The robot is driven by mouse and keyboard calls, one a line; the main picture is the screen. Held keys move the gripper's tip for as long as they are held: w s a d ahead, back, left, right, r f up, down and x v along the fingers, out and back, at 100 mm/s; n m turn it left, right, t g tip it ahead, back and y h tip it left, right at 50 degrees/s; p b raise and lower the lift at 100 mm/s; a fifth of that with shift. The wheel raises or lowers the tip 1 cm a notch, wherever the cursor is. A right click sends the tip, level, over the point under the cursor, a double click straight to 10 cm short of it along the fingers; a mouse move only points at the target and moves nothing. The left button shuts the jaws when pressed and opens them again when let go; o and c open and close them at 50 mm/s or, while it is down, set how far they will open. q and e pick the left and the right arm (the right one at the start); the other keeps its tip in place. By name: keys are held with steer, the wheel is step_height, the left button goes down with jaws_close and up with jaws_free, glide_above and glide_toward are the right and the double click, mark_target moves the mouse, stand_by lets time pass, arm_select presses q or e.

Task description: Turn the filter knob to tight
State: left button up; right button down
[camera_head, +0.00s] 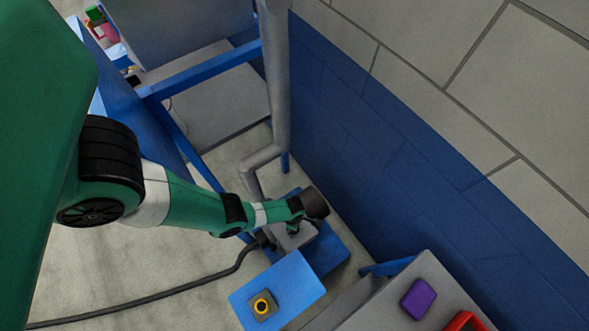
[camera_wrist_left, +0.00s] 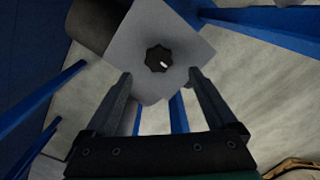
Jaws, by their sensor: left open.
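The filter knob (camera_wrist_left: 158,58) is a small black scalloped dial on the pale grey face of a box (camera_wrist_left: 190,40) in the left wrist view. Its white mark points toward the lower right of that picture. My left gripper (camera_wrist_left: 160,75) is open and empty, its two fingers pointing toward the box, with the knob seen just beyond and between the tips. I cannot tell that either finger touches it. In the head view my left arm reaches in from the left over a grey box (camera_head: 295,238), and the knob is hidden there. My right gripper is not in view.
A grey pipe (camera_head: 276,80) stands behind my wrist, near blue frame bars (camera_head: 205,68). A blue panel with a yellow-ringed black button (camera_head: 262,306) lies below. A grey table at lower right holds a purple block (camera_head: 418,299) and a red tray (camera_head: 466,322). A black cable (camera_head: 150,309) crosses the floor.

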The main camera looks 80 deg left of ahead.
arm_select(q)
step_height(320, 180, down, 6)
steer(key=b, duration=0.3)
steer(key=shift+w+r, duration=0.1)
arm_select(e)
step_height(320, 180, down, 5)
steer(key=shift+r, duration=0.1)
arm_select(q)
steer(key=c, duration=1.4)
steer(key=shift+o, duration=0.2)
